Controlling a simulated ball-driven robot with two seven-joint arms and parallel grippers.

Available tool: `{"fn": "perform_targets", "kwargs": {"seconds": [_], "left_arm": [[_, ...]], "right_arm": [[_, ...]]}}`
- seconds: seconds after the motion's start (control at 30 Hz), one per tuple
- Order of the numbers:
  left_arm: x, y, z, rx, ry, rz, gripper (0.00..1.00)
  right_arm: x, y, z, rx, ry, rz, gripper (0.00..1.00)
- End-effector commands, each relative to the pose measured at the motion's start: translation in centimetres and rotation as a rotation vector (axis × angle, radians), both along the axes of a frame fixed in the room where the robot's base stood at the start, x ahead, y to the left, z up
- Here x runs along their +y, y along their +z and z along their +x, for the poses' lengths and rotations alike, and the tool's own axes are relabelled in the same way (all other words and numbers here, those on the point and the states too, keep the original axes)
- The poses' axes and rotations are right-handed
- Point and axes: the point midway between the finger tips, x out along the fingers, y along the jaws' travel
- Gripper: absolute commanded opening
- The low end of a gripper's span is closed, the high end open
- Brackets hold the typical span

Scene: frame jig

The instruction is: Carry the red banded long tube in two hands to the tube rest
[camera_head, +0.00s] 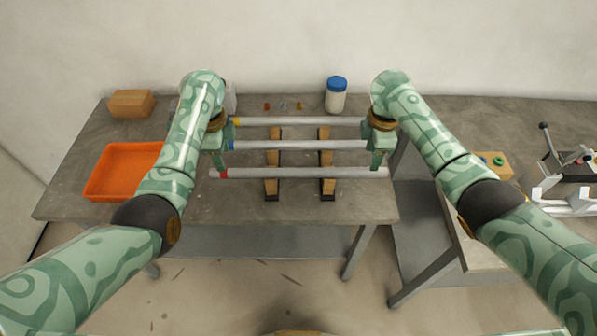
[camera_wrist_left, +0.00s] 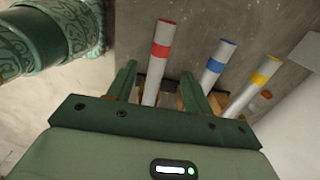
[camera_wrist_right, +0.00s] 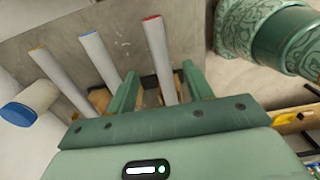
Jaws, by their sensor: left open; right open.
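The red banded long tube (camera_head: 290,173) is pale grey with a red band near its left end. It lies across two dark-ended wooden rails (camera_head: 271,188) on the grey table, nearest the front. My left gripper (camera_head: 221,164) is open at the banded end. In the left wrist view the tube (camera_wrist_left: 158,65) runs between its fingers. My right gripper (camera_head: 377,164) is open at the other end, and in the right wrist view the tube (camera_wrist_right: 158,55) lies between its fingers. I cannot tell for sure which thing is the tube rest.
A blue banded tube (camera_head: 290,145) and a yellow banded tube (camera_head: 290,121) lie behind. An orange tray (camera_head: 98,182), a cardboard box (camera_head: 131,103) and a blue-lidded jar (camera_head: 336,98) share the table. White supports with a clamp (camera_head: 560,197) stand at far right.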

Motion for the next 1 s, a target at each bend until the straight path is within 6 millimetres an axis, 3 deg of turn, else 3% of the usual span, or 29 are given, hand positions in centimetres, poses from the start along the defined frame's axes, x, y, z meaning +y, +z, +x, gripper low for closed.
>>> {"fn": "perform_targets", "kwargs": {"seconds": [0.1, 0.33, 0.8, 0.87, 1.0], "left_arm": [[0.1, -2.3, -0.1, 0.003, 0.001, 0.002, 0.51], [0.0, -5.5, 0.0, 0.002, 0.001, 0.001, 0.51], [0.0, -6.6, 0.0, -0.002, 0.001, 0.000, 0.51], [0.0, -6.6, 0.0, -0.002, 0.001, 0.000, 0.37], [0.0, -6.6, 0.0, -0.002, 0.001, 0.000, 0.00]], "right_arm": [[0.0, -2.3, -0.1, 0.003, 0.000, -0.001, 0.51], [0.1, -5.5, 0.0, 0.001, 0.000, 0.000, 0.51], [0.0, -6.6, 0.0, -0.001, 0.002, -0.001, 0.51], [0.0, -6.6, 0.0, -0.001, 0.001, -0.001, 0.37], [0.0, -6.6, 0.0, -0.001, 0.001, 0.000, 0.00]]}}
